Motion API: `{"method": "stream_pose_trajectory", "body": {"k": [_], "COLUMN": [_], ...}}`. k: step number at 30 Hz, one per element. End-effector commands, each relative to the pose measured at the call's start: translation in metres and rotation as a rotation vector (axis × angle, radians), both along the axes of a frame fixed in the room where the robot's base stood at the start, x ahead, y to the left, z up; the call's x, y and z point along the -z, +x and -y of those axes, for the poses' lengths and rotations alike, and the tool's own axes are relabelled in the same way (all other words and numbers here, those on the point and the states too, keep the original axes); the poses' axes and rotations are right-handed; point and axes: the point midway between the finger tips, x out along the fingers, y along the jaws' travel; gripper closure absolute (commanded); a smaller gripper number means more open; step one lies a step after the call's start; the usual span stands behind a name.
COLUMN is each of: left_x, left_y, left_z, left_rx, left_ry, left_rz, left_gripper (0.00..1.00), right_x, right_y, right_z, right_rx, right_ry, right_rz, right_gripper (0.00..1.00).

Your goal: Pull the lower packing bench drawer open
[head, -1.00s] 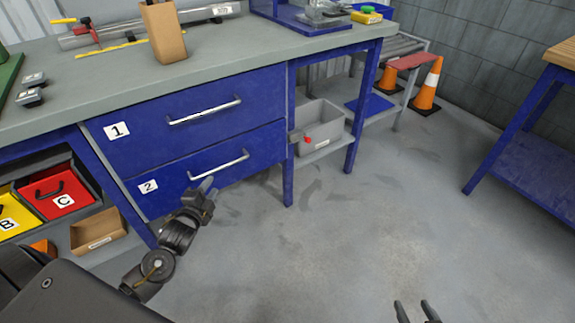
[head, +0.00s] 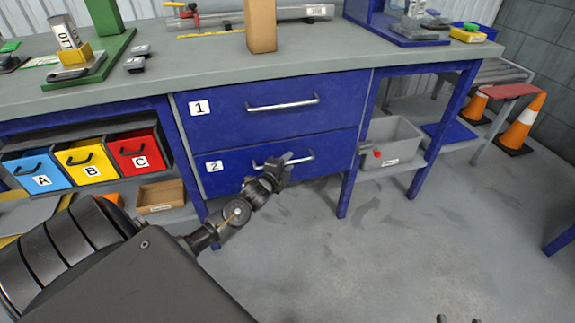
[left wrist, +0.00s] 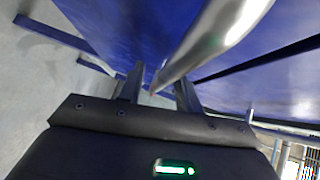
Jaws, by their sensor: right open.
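The lower drawer (head: 235,178) is blue, labelled 2, and its front looks flush with the upper drawer (head: 230,115), labelled 1. The lower drawer has a silver bar handle (head: 304,158). My left gripper (head: 285,160) is at the middle of this handle and hides part of it. In the left wrist view the handle (left wrist: 218,42) runs down to the gap between the two fingers of my left gripper (left wrist: 157,78). The fingers stand apart, with no clear grip on the bar. Only the fingertips of my right gripper (head: 458,319) show at the bottom edge, apart and empty.
A grey bin (head: 392,140) with a red item stands on a shelf right of the drawers. Blue, yellow and red bins and a cardboard tray (head: 160,196) are at the left. A bench leg (head: 347,192) stands near the drawer's right end. The floor in front is clear.

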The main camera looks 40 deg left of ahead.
Motion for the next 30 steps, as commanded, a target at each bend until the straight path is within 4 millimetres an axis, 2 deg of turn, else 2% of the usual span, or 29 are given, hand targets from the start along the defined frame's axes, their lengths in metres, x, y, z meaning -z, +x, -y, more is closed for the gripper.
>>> {"method": "stream_pose_trajectory", "body": {"k": [9,17,28,30], "left_x": [0.0001,0.0001,-0.0001,-0.0005], "left_y": [0.0025,0.0022,0.0011,-0.0005], "left_z": [-0.0004,-0.0006,0.0005,0.0028], "left_rx": [0.000,0.000,-0.001,-0.001], "left_ry": [-0.001,-0.001,-0.001,-0.002], "left_rz": [0.000,0.000,-0.001,-0.001], "left_gripper": [0.66,1.00,1.00,1.00], "right_x": [-0.0027,-0.0024,-0.0021,0.0033], "right_y": [-0.0006,-0.0005,-0.0001,0.0009], "right_z": [-0.0014,-0.0012,-0.0005,0.0023], "right_rx": [-0.004,-0.004,-0.001,0.008], "right_ry": [0.007,0.006,0.003,-0.015], "right_rz": [0.014,0.012,0.005,-0.029], "right_gripper": [0.56,0.56,0.56,0.56]}}
